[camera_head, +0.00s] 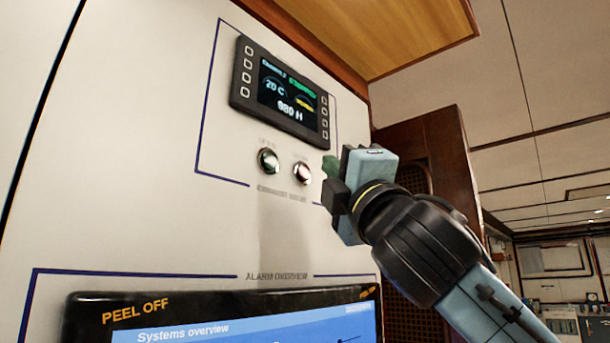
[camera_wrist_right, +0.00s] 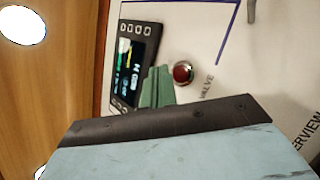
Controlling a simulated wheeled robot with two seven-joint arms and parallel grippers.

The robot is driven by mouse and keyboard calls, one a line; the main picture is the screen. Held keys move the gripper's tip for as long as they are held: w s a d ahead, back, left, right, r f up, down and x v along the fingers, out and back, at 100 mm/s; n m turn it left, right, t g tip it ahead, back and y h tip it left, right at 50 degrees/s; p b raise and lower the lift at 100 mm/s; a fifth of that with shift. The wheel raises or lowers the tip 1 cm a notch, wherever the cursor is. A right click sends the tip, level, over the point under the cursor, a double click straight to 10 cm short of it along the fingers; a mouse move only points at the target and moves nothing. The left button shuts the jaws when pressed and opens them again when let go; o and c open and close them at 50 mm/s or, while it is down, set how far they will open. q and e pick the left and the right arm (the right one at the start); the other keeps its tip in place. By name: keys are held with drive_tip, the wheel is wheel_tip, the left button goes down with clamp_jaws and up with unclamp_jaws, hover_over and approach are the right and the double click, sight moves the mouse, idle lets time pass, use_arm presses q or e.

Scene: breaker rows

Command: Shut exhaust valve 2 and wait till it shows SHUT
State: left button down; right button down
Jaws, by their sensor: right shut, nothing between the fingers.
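The dark valve display (camera_head: 280,92) is on the white panel in the head view, with a green line, a yellow mark, "20 C" and a large number. I cannot read a valve state on it. Below it are two round buttons, a dark greenish left one (camera_head: 268,160) and a shiny right one (camera_head: 303,173), above a blurred label. My right gripper (camera_head: 331,178) is shut and empty, just right of the right button, apparently apart from it. In the right wrist view, its green fingertips (camera_wrist_right: 156,88) are beside a red button (camera_wrist_right: 183,73) with a metal rim. My left gripper is not in view.
A blue "Systems overview" screen (camera_head: 240,325) is below, under the heading "ALARM OVERVIEW". A wooden overhang (camera_head: 385,30) is above the panel. A dark wooden cabinet (camera_head: 445,150) stands behind my right arm. The white panel around the buttons is clear.

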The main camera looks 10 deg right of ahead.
drive_tip(key=shift+s+d, duration=0.95)
drive_tip(key=shift+s, duration=0.3)
